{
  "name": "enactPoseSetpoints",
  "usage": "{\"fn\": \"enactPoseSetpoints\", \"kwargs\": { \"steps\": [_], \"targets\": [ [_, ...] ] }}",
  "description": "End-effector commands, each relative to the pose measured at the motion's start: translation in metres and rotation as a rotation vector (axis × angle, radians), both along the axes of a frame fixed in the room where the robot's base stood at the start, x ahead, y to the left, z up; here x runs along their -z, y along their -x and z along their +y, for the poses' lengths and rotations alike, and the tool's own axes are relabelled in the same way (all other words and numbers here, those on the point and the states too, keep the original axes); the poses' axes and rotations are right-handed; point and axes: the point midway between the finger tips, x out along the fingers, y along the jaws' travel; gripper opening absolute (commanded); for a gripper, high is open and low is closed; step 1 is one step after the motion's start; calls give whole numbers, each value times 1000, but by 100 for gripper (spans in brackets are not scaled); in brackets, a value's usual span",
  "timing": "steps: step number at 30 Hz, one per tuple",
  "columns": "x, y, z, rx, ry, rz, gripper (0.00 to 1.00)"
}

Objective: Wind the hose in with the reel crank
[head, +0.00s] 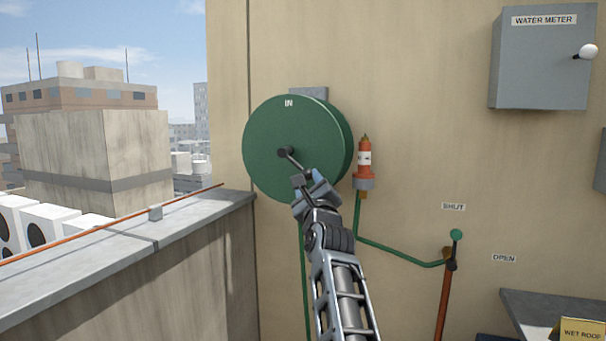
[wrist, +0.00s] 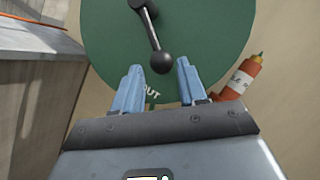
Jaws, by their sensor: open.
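The round green hose reel (head: 265,130) is mounted on the wall, marked IN at its top; the wrist view shows it (wrist: 205,35) with OUT near its lower edge. Its dark crank (head: 292,158) runs from the hub down and to the right. In the wrist view the crank (wrist: 152,28) ends in a round black knob (wrist: 160,62). My gripper (head: 311,185) is open at the crank's outer end. In the wrist view its blue fingers (wrist: 159,78) lie either side of the knob, with gaps; depth is unclear. A green hose (head: 303,270) hangs below the reel.
An orange and white nozzle-like bottle (head: 365,160) is on the wall right of the reel. A green line runs to a valve lever (head: 456,236) between SHUT and OPEN labels. A water meter box (head: 540,65) is upper right. A parapet (head: 190,225) stands left.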

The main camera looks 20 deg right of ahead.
Motion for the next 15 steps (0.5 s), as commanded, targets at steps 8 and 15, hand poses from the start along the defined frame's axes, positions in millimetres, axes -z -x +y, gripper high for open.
{"fn": "enactPoseSetpoints", "kwargs": {
  "steps": [8, 15],
  "targets": [
    [-11, -34, -4, 1, 2, 2, 42],
    [-14, -45, -5, 0, 4, 1, 42]
  ]
}}
